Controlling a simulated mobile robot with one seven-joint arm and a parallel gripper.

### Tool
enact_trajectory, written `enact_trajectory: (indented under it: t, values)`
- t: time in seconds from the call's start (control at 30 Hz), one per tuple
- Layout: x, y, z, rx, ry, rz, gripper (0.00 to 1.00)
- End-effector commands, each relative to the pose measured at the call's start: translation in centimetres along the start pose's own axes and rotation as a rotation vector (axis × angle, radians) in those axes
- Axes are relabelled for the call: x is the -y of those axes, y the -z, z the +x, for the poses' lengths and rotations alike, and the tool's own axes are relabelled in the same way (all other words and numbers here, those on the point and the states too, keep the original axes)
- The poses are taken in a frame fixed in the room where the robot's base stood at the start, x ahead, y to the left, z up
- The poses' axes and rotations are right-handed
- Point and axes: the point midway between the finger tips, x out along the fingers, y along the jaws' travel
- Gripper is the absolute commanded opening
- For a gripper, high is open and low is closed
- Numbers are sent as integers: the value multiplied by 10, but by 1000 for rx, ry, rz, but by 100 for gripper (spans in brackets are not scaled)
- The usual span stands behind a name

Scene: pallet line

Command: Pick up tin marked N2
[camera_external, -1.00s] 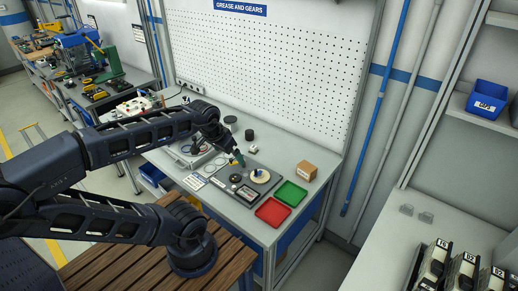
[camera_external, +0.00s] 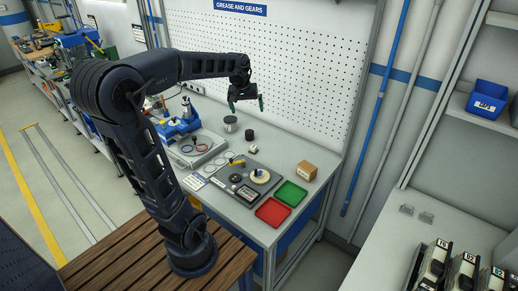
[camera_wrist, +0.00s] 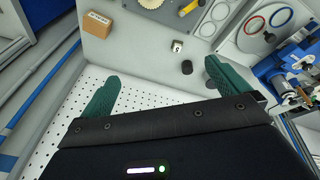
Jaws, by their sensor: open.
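My gripper (camera_external: 247,104) is raised above the back of the workbench, in front of the pegboard. Its two green fingers are wide apart with nothing between them; they also show in the wrist view (camera_wrist: 160,86). A grey tin with a dark top (camera_external: 230,124) stands on the bench below the left finger. A small black cylinder (camera_external: 249,134) stands to its right; it also shows in the wrist view (camera_wrist: 187,67). A small pale block-like item with a dark mark (camera_wrist: 177,46) is close to the cylinder there. I cannot read N2 on any of these.
A cardboard box (camera_external: 306,170), a green tray (camera_external: 291,194) and a red tray (camera_external: 273,211) are at the right of the bench. A dark mat (camera_external: 270,166) carries a pale gear (camera_external: 260,176). The pegboard (camera_external: 290,75) closes off the back.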

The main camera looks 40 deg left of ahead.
Motion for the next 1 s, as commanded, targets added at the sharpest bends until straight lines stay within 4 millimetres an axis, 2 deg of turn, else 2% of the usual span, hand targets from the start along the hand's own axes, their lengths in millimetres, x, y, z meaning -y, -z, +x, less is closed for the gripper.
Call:
enact_trajectory:
  t: [0.1,0.47,0.77,1.0]
  values:
    - [2,38,14,18,15,-83,100]
    - [22,142,68,58,61,-334,100]
    - [54,222,129,86,104,-541,100]
    - [91,277,188,106,142,-706,100]
